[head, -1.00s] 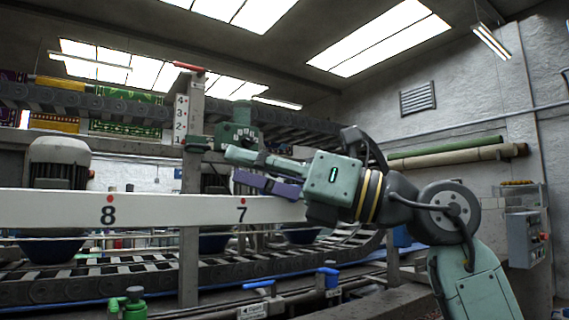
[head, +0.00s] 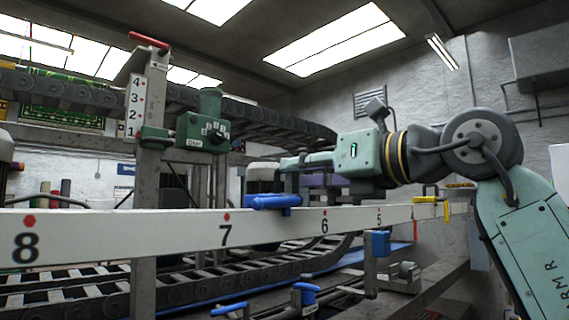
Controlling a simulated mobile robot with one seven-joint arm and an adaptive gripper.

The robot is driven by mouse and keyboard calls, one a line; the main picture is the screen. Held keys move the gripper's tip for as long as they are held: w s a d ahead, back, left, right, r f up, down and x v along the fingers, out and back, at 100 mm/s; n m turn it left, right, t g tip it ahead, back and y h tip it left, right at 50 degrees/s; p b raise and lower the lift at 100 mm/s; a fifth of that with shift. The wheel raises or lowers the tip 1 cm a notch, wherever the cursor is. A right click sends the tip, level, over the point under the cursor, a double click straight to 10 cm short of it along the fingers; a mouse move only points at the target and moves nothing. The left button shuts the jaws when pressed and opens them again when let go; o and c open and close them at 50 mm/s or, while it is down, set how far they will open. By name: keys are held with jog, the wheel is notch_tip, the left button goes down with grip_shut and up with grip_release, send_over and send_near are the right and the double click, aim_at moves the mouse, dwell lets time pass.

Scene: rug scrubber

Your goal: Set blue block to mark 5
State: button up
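A blue block (head: 272,201) sits on the long white numbered rail (head: 180,232), between marks 7 and 6 in the head view. Mark 5 (head: 379,217) is farther right along the rail, a red dot over a small numeral. The rail hides part of what lies below my gripper.
A yellow piece (head: 432,198) sits on the rail right of mark 5. A blue box (head: 380,243) on a post stands just below the rail near mark 5. Chain conveyors run behind.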

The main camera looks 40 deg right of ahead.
jog(key=shift+w+a+p, duration=0.2)
jog(key=shift+w+p, duration=0.25)
jog(key=shift+w, duration=1.7)
jog(key=shift+c, duration=0.2)
grip_shut()
